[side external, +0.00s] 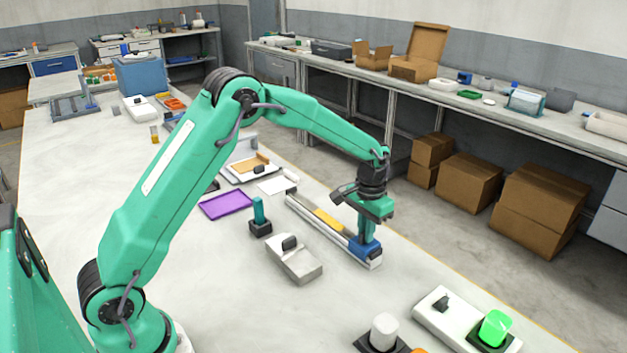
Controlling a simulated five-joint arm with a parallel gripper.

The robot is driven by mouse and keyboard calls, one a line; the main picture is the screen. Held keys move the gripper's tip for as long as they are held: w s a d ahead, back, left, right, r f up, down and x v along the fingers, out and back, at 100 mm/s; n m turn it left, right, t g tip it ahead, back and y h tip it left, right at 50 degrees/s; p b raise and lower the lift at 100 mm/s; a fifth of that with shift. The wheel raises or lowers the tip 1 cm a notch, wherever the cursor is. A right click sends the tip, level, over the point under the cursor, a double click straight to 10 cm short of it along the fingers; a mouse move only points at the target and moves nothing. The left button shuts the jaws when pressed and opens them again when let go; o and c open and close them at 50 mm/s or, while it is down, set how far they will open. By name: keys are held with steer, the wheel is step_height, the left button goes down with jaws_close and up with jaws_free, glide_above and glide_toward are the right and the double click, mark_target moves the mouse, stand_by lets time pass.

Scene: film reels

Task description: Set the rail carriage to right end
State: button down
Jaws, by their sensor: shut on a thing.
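The rail (310,214) is a long pale bar with a yellow strip, lying diagonally on the white table. The blue carriage (365,249) sits on the rail near its end at the lower right of the picture. A short stretch of rail shows beyond it. My gripper (369,232) reaches down from above and is shut on the carriage's upper part. The fingertips and the contact are small and partly hidden by the gripper body.
A grey block with a black knob (293,259) and a black base with a teal post (260,218) stand left of the rail. A purple sheet (226,205) lies farther back. A switch box (440,312) and a green button (494,328) stand at the lower right.

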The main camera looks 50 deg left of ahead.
steer(key=a, duration=2.8)
steer(key=shift+a, duration=0.2)
steer(key=shift+r, duration=0.1)
steer(key=c, duration=1.6)
jaws_free()
steer(key=shift+c, duration=0.2)
steer(key=shift+o, duration=0.9)
steer(key=shift+d, duration=0.1)
step_height(320, 180, up, 8)
